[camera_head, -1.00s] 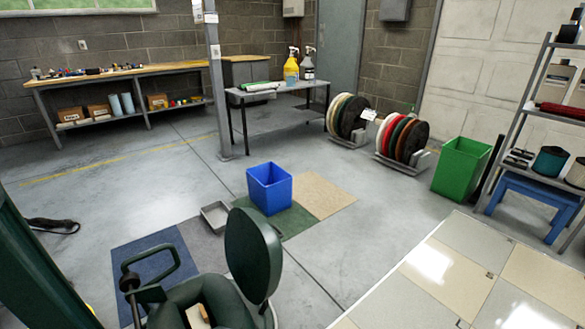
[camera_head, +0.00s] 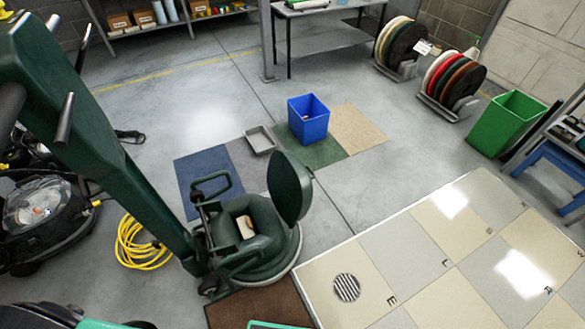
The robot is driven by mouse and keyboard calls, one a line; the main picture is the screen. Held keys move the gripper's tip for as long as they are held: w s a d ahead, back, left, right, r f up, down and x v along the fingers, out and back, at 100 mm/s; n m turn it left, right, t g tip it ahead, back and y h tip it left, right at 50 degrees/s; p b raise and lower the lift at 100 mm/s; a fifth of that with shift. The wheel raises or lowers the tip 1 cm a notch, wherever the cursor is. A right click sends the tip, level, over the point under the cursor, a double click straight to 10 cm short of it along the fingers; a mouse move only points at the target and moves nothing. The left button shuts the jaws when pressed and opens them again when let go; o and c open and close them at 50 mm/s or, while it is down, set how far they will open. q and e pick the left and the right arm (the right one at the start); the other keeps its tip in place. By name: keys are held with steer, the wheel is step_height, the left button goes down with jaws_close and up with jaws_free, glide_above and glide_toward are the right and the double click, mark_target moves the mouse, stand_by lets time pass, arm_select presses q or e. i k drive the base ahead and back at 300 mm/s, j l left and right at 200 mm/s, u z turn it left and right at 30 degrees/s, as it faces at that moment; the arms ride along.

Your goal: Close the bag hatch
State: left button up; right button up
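A dark green floor machine stands on the floor left of centre in the head view, with a tall green column leaning up to the upper left. Its bag hatch (camera_head: 290,186), a rounded dark green lid, stands upright and open at the machine's right side. The open green compartment (camera_head: 262,212) beside it shows a small beige and brown item (camera_head: 246,227) inside. Neither of my grippers can be made out. Only dark and teal parts, likely mine, show at the bottom edge, well below the hatch.
A blue bin (camera_head: 308,122) and a grey tray (camera_head: 261,140) stand on floor mats behind the machine. A coiled yellow cord (camera_head: 140,245) and a black machine (camera_head: 45,215) lie to the left. A raised tiled platform (camera_head: 420,240) fills the right front. A green bin (camera_head: 505,125) stands behind it.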

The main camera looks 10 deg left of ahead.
mark_target(290, 184)
steer(key=l+u, duration=0.25)
steer(key=k+l+u, duration=0.1)
steer(key=l+u, duration=0.2)
steer(key=l, duration=0.15)
steer(key=k+l+u, duration=0.25)
steer(key=l+u, duration=0.3)
steer(key=k+l+u, duration=0.1)
steer(key=l, duration=0.3)
steer(key=k+l+u, duration=0.1)
steer(key=l, duration=0.25)
steer(key=i+j+u, duration=0.25)
steer(key=i, duration=0.15)
steer(key=i+u, duration=0.25)
steer(key=i, duration=0.1)
